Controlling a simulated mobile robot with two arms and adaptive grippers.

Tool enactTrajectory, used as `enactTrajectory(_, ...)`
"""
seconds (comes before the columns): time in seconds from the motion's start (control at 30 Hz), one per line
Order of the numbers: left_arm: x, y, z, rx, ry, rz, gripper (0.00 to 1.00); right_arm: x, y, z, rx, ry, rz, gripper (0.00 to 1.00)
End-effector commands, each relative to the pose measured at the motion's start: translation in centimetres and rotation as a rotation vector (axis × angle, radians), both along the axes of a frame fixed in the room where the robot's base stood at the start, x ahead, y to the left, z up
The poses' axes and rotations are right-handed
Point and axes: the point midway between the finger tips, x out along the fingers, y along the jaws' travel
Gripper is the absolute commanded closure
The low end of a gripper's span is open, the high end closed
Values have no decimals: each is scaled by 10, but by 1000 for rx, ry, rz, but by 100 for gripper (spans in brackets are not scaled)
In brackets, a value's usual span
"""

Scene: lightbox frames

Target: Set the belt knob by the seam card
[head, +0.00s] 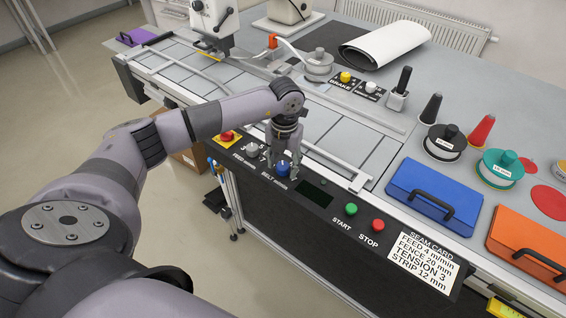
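The blue belt knob (282,169) sits on the black front control panel (315,206), with the label BELT beside it. My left gripper (284,163) points down at this knob, with its fingers spread to either side of it. I cannot tell whether the fingers touch the knob, and its pointer and scale are not readable. The white seam card (422,262) at the panel's right end reads feed 4 m/min, fence 20 mm, tension 3, strip 12 mm. My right gripper is not in view.
A grey feed knob (252,149) and a red stop button on yellow (227,136) are left of the belt knob. A dark display (313,192), green start button (351,209) and red stop button (377,225) are to its right. Blue (438,190) and orange (530,245) cases stand behind the card.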

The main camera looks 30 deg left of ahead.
Motion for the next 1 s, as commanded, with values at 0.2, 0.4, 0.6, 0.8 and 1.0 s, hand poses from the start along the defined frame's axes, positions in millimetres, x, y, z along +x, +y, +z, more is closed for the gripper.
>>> enactTrajectory(0.2, 0, 0, 0, 0, 0, 0, 49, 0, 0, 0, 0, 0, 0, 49)
enactTrajectory(0.4, 1, 0, 7, -1, -2, 0, 49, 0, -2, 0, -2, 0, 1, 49)
enactTrajectory(0.6, 2, -1, 43, -1, -6, 0, 49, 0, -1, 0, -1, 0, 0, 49)
enactTrajectory(0.8, 2, -2, 86, -1, -4, 0, 49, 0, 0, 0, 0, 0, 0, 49)
enactTrajectory(1.0, 1, -3, 113, 0, -2, 0, 49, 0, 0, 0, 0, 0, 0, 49)
